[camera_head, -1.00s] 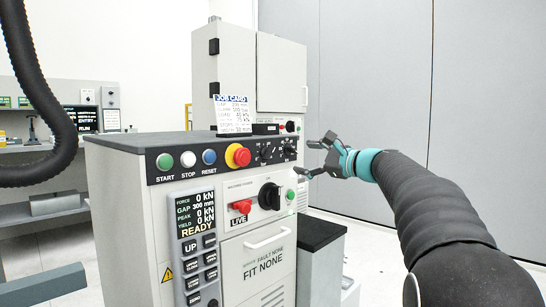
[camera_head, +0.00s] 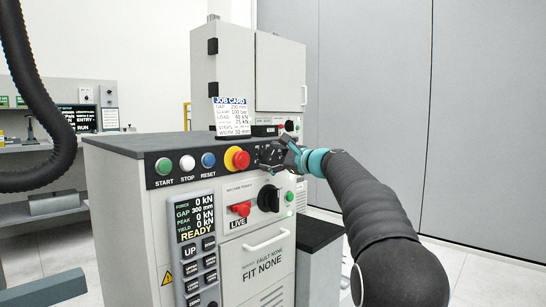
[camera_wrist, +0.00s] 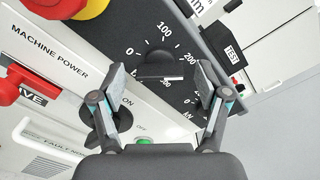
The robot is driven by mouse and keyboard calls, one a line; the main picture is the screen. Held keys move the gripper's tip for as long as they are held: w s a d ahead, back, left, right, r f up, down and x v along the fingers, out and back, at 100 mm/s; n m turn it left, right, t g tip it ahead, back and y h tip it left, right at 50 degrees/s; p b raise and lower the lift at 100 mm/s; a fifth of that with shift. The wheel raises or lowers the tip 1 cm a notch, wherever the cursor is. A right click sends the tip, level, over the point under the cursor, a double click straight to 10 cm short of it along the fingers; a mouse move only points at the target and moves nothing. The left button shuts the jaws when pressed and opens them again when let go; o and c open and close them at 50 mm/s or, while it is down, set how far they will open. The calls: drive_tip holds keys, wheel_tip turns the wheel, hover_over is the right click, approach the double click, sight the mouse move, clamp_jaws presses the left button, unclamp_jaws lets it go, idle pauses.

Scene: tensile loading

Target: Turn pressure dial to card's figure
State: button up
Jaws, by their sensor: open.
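The pressure dial (camera_wrist: 158,66) is a black knob on the dark panel, with a white scale around it; 0, 100 and 200 are readable. I cannot tell which mark it points to. My gripper (camera_wrist: 160,84) is open, its fingertips on either side of the dial, apparently apart from it. In the head view my gripper (camera_head: 276,155) is at the right end of the machine's button strip and hides the dials. The job card (camera_head: 232,117) stands upright on the machine top; its clamp line appears to read 100 bar.
A second dial with a kN scale (camera_wrist: 190,115) lies beside it, partly behind my right finger. The red and yellow emergency stop (camera_head: 237,157) is just left of my gripper. The power switch (camera_head: 268,198) and red handle (camera_head: 240,209) are below.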

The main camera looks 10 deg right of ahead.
drive_tip(key=shift+c, duration=0.2)
drive_tip(key=c, duration=1.1)
drive_tip(key=shift+n+b, duration=3.9)
drive_tip(key=shift+n, duration=3.9)
drive_tip(key=shift+f, duration=0.1)
